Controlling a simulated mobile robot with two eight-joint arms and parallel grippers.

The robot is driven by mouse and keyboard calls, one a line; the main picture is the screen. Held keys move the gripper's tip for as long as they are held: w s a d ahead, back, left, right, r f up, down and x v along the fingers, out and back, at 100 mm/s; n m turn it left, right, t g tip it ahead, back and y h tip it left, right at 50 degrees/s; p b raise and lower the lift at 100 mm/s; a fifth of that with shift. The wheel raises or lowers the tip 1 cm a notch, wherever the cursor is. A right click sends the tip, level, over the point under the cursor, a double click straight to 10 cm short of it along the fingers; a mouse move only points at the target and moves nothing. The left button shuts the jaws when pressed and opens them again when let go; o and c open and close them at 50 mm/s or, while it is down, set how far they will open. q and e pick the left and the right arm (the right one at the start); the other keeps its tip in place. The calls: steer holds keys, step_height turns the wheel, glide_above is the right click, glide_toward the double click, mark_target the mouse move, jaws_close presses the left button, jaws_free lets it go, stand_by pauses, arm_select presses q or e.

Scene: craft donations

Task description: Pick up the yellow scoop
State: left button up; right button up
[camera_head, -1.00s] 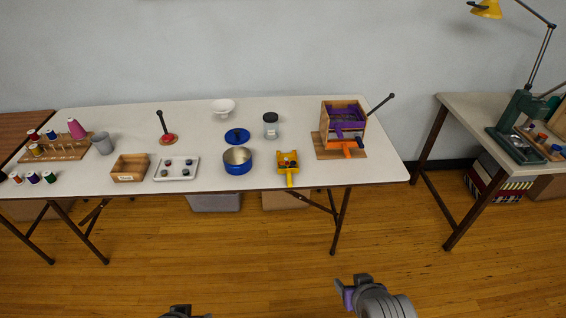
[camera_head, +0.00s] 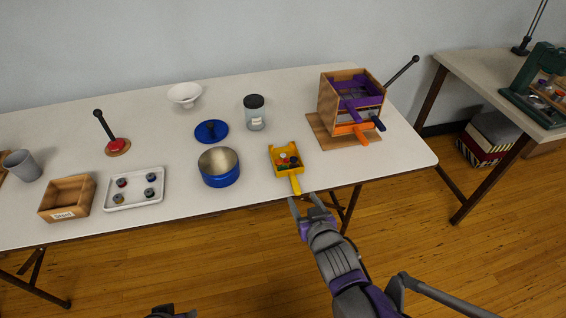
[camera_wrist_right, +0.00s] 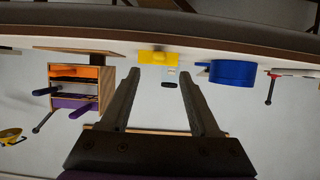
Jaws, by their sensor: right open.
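The yellow scoop (camera_head: 286,161) lies near the front edge of the white table, with its handle pointing toward the edge. Several small dark, red and greenish pieces sit in its pan. My right gripper (camera_head: 306,203) is open and empty, just off the table's front edge, below and slightly right of the scoop's handle end, apart from it. In the right wrist view the scoop (camera_wrist_right: 158,57) appears beyond the open fingers (camera_wrist_right: 160,90), at the table edge. My left gripper (camera_head: 170,312) shows only as a dark bit at the bottom edge, its fingers unclear.
A blue pot (camera_head: 219,168) stands left of the scoop, its blue lid (camera_head: 211,131) behind. A lidded jar (camera_head: 255,113) stands behind the scoop. A wooden box with purple and orange drawers (camera_head: 326,98) stands to the right. A white tray (camera_head: 112,199) lies farther left.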

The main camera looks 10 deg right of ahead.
mark_target(295, 183)
steer(key=b+x, duration=0.1)
steer(key=x, duration=0.2)
steer(key=shift+w+d+f, duration=0.1)
steer(key=shift+w+f, duration=0.15)
steer(key=shift+w, duration=0.05)
steer(key=x, duration=0.2)
steer(key=b+x, duration=0.1)
steer(key=x, duration=0.2)
steer(key=shift+w+r, duration=0.25)
steer(key=shift+w, duration=0.25)
jaws_close()
